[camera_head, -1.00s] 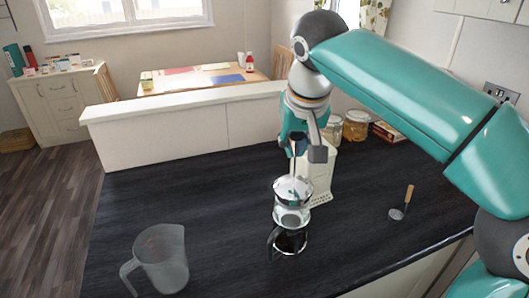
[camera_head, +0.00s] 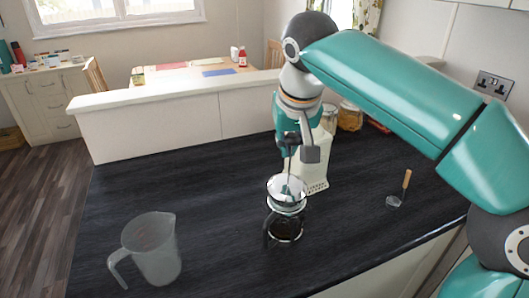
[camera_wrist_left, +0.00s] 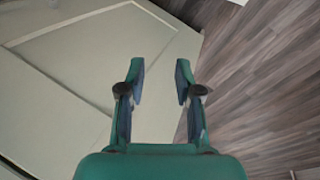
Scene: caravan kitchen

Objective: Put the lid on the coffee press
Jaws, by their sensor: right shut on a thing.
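The coffee press (camera_head: 286,232) stands upright on the dark counter, a glass beaker with a dark frame and handle. The shiny lid (camera_head: 287,186), with its plunger rod upright, is directly above the press. Its filter end appears at or inside the beaker's mouth; I cannot tell whether the lid touches the rim. My right gripper (camera_head: 297,153) points down above the lid and is shut on the top of its plunger. My left gripper (camera_wrist_left: 160,84) is open and empty in the left wrist view, over the floor beside a pale cabinet panel. It is not seen in the head view.
A clear measuring jug (camera_head: 151,248) stands at the front left. A cream container (camera_head: 318,176) stands close behind the lid. A wooden-handled utensil (camera_head: 400,190) lies to the right, with jars (camera_head: 349,116) at the back. The counter's left middle is clear.

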